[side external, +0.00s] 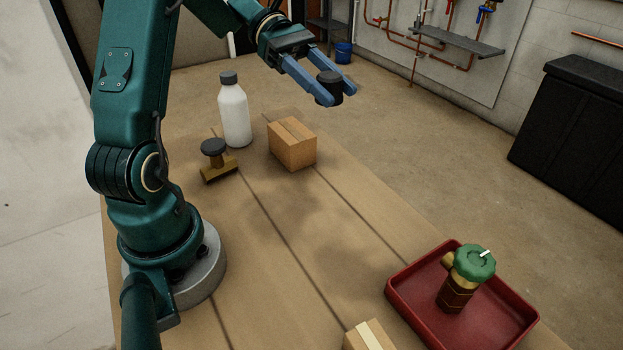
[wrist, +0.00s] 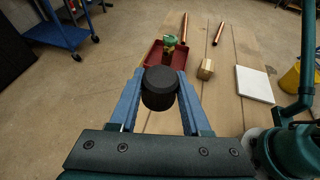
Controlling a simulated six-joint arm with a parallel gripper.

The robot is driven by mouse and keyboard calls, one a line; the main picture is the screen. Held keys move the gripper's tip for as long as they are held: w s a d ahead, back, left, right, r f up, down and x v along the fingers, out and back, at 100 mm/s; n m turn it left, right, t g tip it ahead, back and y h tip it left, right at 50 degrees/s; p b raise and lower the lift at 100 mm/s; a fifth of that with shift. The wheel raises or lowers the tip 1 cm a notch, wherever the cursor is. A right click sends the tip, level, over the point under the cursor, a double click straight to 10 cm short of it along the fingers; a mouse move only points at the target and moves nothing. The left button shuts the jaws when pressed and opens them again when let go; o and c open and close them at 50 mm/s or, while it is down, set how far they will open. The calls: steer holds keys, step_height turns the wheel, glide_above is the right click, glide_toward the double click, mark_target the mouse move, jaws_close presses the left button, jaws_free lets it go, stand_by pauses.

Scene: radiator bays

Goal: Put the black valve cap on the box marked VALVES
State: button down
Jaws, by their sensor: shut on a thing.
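My gripper (side external: 329,90) is shut on the black valve cap (side external: 328,84), with a blue finger on either side of it. The cap is held in the air above the far end of the bench. In the wrist view the cap (wrist: 159,88) sits between the fingertips of my gripper (wrist: 160,92). A cardboard box (side external: 291,148) stands on the bench below and left of the cap in the side view. Another cardboard box (side external: 368,337) with a pale strip is partly cut off at the bottom edge. No VALVES marking is readable on either box.
A white bottle (side external: 234,115) and a brass fitting with a dark round top (side external: 217,164) stand near the far box. A red tray (side external: 408,300) holds a brass valve with a green knob (side external: 462,277). The middle of the bench (side external: 300,230) is clear.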

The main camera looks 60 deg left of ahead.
step_height(320, 180, up, 3)
steer(key=shift+r, duration=0.15)
steer(key=s+a+f+m+g+y, duration=0.4)
steer(key=s+f+m+g+y, duration=0.65)
steer(key=s+m+g, duration=0.55)
steer(key=w+a+r+m+t+y, duration=0.3)
steer(key=a+r+m+t+y, duration=0.25)
steer(key=a+m+y, duration=0.4)
steer(key=w+a+r+m+t+y, duration=0.45)
steer(key=a+m+t+y, duration=0.25)
steer(key=m, duration=0.6)
glide_above(291, 130)
steer(key=shift+h, duration=0.3)
step_height(291, 130, down, 12)
steer(key=shift+r, duration=0.1)
steer(key=shift+f, duration=2.05)
